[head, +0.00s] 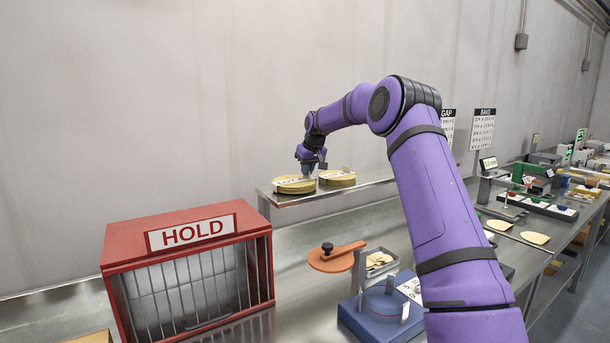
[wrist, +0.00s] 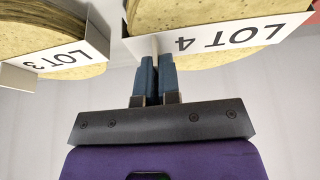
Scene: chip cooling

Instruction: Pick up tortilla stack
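Two round yellow tortilla stacks sit side by side on the raised metal shelf: a left stack (head: 294,187) and a right stack (head: 338,182). In the wrist view, which is upside down, the LOT 4 stack (wrist: 215,57) is at right and the LOT 3 stack (wrist: 45,28) at left. Each has a white labelled holder. My gripper (head: 309,168) is at the left stack's right side. In the wrist view its blue fingers (wrist: 157,58) are close together, with a thin pale upright tab (wrist: 155,45) of the LOT 4 holder between their tips.
A red HOLD cage (head: 190,270) stands at the front left. Below the shelf (head: 300,198) are an orange paddle (head: 335,258), a small tray of chips (head: 380,260) and a blue device (head: 382,315). My arm crosses the right of the view.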

